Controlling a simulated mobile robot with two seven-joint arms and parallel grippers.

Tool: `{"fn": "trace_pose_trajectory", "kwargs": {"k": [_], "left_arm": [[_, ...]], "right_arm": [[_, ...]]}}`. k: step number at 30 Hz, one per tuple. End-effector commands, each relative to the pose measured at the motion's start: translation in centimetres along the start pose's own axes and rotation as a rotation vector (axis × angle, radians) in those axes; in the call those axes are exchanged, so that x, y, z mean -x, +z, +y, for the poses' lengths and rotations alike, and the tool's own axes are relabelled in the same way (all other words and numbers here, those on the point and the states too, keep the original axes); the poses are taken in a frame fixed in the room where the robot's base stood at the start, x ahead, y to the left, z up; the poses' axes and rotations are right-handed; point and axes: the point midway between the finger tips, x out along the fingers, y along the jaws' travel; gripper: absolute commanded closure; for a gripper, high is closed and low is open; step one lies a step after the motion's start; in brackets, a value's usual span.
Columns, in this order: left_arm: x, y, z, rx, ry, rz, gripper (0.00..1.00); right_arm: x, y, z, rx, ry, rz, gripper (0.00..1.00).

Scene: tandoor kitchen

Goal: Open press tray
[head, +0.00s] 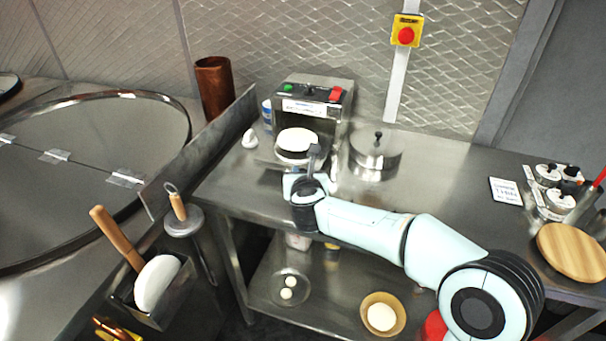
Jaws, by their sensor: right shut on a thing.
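The press (322,92) is a steel box with a green button and a red switch on its top front, standing at the back of the steel table. Its press tray (296,141) shows as a white round plate low at the front of the machine. My right gripper (314,154) reaches in from the lower right and is shut at the tray's front edge. The fingers and wrist hide the gripped part. How far the tray stands out is hard to tell. My left gripper is out of view.
A lidded steel pot (375,156) stands close right of the press. A steel divider (205,150) and the round oven top (80,170) lie left. A wooden board (573,251) and lidded jars are at the right. The table's middle right is clear.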

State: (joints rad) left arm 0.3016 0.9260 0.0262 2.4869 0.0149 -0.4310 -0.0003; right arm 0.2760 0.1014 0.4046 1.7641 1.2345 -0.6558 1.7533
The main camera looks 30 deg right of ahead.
Motion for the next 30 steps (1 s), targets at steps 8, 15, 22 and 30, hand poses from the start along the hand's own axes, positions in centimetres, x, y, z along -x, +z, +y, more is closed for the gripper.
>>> {"fn": "trace_pose_trajectory", "kwargs": {"k": [8,15,22,30], "left_arm": [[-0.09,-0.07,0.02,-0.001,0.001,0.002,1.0],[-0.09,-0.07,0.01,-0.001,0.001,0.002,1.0],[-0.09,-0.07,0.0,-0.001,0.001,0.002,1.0],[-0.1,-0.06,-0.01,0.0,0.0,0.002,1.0]], "right_arm": [[0.06,0.14,0.02,-0.001,0.001,-0.003,1.0],[0.06,0.17,0.01,-0.001,0.0,-0.003,1.0],[0.06,0.15,0.01,-0.001,0.0,-0.003,0.51],[0.18,0.12,0.01,0.0,0.0,-0.002,0.51]]}}
